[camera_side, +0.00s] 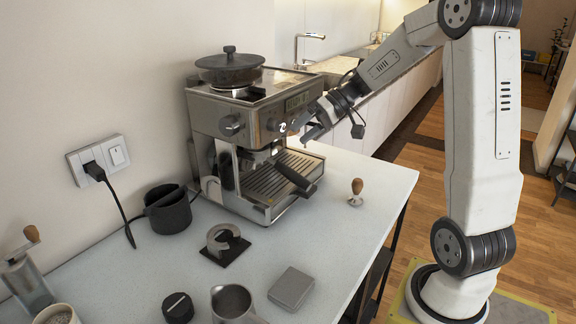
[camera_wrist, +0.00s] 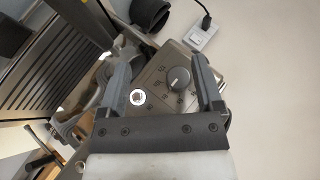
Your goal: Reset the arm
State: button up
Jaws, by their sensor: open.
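My gripper (camera_side: 300,131) is at the upper front of the silver espresso machine (camera_side: 207,122), near its control panel. In the wrist view my gripper (camera_wrist: 160,56) has its two fingers apart, with nothing held between them. Whether a finger touches the machine I cannot tell. My arm reaches in from the right, with its base standing beside the counter.
The portafilter handle (camera_side: 296,180) sticks out below my gripper. On the white counter (camera_side: 345,246) stand a tamper (camera_side: 356,192), a black knock box (camera_side: 168,208), a ring stand (camera_side: 224,243), a scale (camera_side: 291,288), a metal jug (camera_side: 233,304) and a grinder (camera_side: 27,277). The counter's right side is mostly clear.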

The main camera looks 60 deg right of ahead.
jog(key=w+a+r+m+t+h, duration=0.1)
jog(key=w+a+r+t+h, duration=0.2)
jog(key=a, duration=0.4)
jog(key=w+a+r+t, duration=0.1)
jog(key=w+a+t, duration=0.2)
jog(key=w+a, duration=0.3)
jog(key=s+d+f+g+h, duration=0.1)
jog(key=s+f+g+h, duration=0.45)
jog(key=f, duration=0.55)
jog(key=s+a+f+n+g, duration=0.3)
jog(key=s+f, duration=0.5)
jog(key=s, duration=0.5)
jog(key=shift+s+a+g, duration=0.15)
jog(key=shift+s+g, duration=0.15)
jog(key=shift+g, duration=0.45)
